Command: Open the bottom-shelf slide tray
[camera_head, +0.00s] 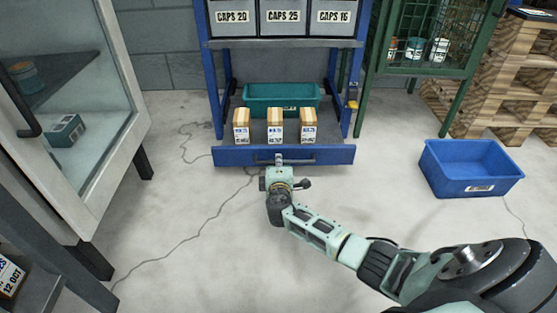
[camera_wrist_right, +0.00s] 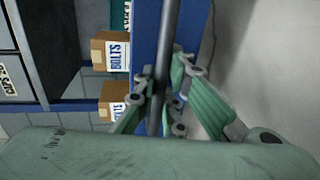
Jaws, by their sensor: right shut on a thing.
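The slide tray (camera_head: 232,156) is at the bottom of a blue rack, with a blue front panel that reaches across in front of the rack's legs. A grey bar handle (camera_head: 304,159) runs along this front; it also crosses the right wrist view from the top as a dark bar (camera_wrist_right: 170,40). My right gripper (camera_head: 279,161) is at the middle of the tray front, shut on the handle. In the right wrist view its green fingers (camera_wrist_right: 163,92) are on both sides of the bar. My left gripper is not in view.
Three small cartons (camera_head: 275,126) stand on the tray, with a teal bin (camera_head: 282,96) behind them. A blue crate (camera_head: 470,170) is on the floor at right. A glass-doored cabinet (camera_head: 75,110) stands at left. The floor before the tray is clear except for my arm.

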